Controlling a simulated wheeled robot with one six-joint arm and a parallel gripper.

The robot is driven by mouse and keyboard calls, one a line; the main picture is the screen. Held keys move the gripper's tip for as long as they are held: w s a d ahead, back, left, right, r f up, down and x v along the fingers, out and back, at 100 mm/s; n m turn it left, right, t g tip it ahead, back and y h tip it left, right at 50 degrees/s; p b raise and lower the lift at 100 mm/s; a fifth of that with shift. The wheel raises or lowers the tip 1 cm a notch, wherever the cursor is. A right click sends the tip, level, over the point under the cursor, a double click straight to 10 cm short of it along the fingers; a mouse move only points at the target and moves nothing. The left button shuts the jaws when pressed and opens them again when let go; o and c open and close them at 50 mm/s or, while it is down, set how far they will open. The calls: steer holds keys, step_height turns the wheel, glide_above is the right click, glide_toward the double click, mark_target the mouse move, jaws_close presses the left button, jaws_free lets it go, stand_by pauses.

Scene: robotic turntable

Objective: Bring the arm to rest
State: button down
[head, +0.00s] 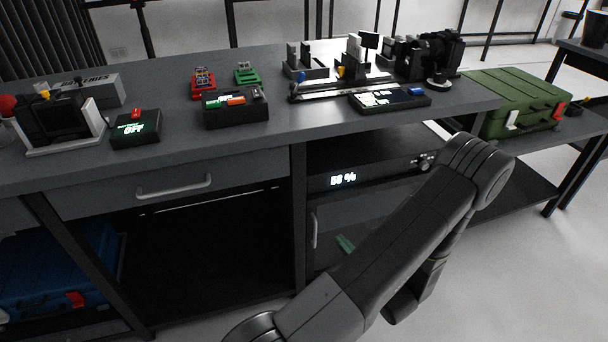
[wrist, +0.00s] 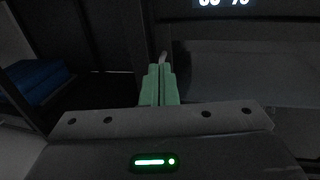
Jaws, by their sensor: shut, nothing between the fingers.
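My gripper shows in the wrist view (wrist: 160,86) as two pale green fingers pressed together with nothing between them. In the head view, my arm is folded in front of the bench, and a small green part of my gripper (head: 346,244) shows low, before the cabinet under the bench. The rest of the gripper is hidden behind my arm. In the wrist view, the fingers point toward the cabinet front, with a door handle (wrist: 163,58) just beyond their tips. I cannot tell whether they touch it.
The bench (head: 330,135) carries several devices, among them a box reading OFF (head: 136,128). A drawer (head: 175,185) is shut at the left. A panel below reads 50 % (head: 343,179). A green case (head: 520,102) stands at right, a blue case (head: 55,268) lower left. Floor at right is clear.

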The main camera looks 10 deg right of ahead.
mark_target(319, 203)
steer(key=d+x, duration=0.1)
steer(key=x, duration=0.7)
steer(key=d+b+x, duration=0.1)
steer(key=x, duration=0.4)
steer(key=shift+w+d, duration=0.3)
steer(key=shift+w, duration=0.05)
